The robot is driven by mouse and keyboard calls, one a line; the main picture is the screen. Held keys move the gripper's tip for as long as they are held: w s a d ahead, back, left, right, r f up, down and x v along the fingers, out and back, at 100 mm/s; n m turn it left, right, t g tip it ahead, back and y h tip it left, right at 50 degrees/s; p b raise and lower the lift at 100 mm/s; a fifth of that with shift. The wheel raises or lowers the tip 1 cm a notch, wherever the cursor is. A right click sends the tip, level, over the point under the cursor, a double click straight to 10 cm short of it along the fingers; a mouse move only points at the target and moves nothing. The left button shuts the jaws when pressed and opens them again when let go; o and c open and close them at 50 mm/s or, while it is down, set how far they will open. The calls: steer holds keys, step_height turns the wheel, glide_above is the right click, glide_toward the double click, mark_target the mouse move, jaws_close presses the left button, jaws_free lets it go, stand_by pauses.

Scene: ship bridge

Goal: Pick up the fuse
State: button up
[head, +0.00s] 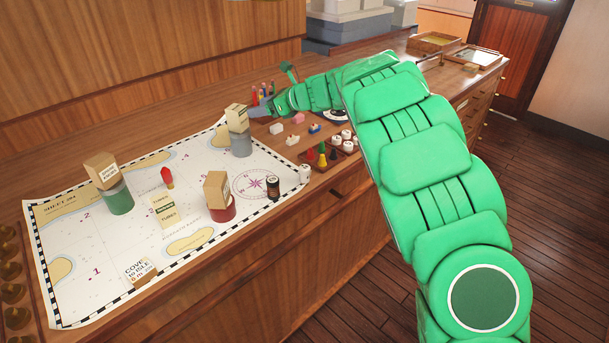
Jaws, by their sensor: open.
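I cannot tell for sure which small thing is the fuse. Small white pieces (276,128) lie on the wooden counter beside the chart, with a pink block (298,118) and a small blue piece (314,128) close by. My gripper (260,111) is at the far end of my green arm, low over the counter near the chart's far corner. It is open, behind and to the left of these pieces. Its fingertips are small in this view, and nothing shows held in it.
The chart (120,245) bears several blocks on coloured cylinders, a red piece (166,177) and a black cylinder (272,188). A tray of coloured pawns (322,155) stands at the counter's front edge. Pens (262,92) stand beside my gripper. Trays (435,41) lie at the far end.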

steer(key=s+d+f, duration=0.7)
steer(key=f, duration=0.1)
glide_toward(300, 182)
step_height(300, 182, up, 2)
steer(key=a, duration=0.2)
steer(key=shift+m+t, duration=0.4)
steer(key=shift+w+r+x, duration=0.1)
steer(key=shift+w+x, duration=0.05)
steer(key=shift+x, duration=1.85)
steer(key=shift+w+r+x, duration=0.1)
steer(key=shift+r+x, duration=0.05)
steer(key=shift+x, duration=1.8)
steer(key=shift+c, duration=0.4)
steer(key=c, duration=1)
